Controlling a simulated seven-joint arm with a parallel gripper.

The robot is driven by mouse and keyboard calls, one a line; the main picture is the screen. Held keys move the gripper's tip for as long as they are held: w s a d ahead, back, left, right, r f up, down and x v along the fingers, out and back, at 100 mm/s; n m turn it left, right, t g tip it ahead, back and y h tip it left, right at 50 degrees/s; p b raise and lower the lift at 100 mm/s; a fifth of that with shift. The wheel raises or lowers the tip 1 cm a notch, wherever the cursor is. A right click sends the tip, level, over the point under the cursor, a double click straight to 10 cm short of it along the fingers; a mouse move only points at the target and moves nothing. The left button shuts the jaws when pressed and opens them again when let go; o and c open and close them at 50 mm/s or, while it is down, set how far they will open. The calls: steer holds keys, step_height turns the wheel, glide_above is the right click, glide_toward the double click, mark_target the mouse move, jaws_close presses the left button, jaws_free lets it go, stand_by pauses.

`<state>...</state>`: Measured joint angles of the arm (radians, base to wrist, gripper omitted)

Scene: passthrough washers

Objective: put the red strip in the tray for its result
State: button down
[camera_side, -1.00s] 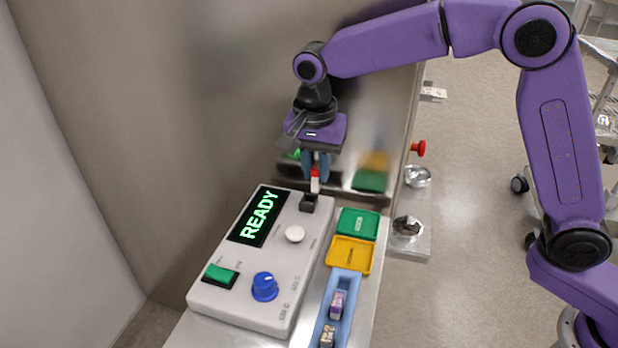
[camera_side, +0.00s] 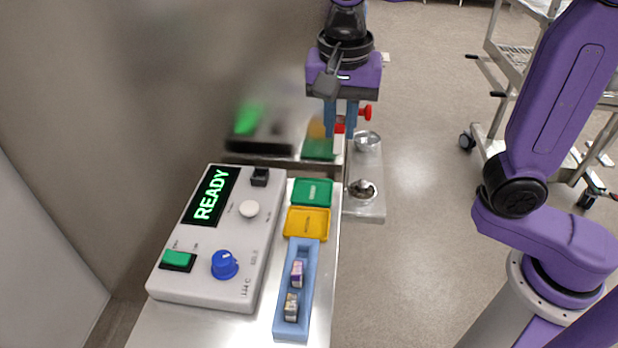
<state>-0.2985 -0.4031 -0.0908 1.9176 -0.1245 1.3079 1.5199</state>
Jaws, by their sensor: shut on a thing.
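My gripper (camera_side: 341,127) is shut on the red strip (camera_side: 338,145), which has a red top and a pale lower part. It holds the strip upright in the air, above the green tray (camera_side: 312,192) in the picture and a little to its right. The strip is clear of the analyser (camera_side: 215,240) and its black slot (camera_side: 260,176). The yellow tray (camera_side: 307,223) lies in front of the green one. Both trays look empty. The analyser's screen (camera_side: 211,195) reads READY in green.
A blue rack (camera_side: 282,325) in front of the yellow tray holds a purple strip (camera_side: 297,272) and a greyish strip (camera_side: 291,306). A reflective wall stands behind.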

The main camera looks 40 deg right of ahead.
steer(key=s+d+f, duration=0.3)
steer(key=s, duration=0.6)
glide_toward(308, 221)
steer(key=shift+d+f, duration=0.25)
steer(key=shift+d, duration=0.05)
steer(key=shift+w+a+f, duration=0.1)
steer(key=shift+w+f, duration=0.1)
steer(key=shift+f, duration=1.65)
steer(key=shift+f, duration=0.15)
steer(key=c, duration=1)
jaws_free()
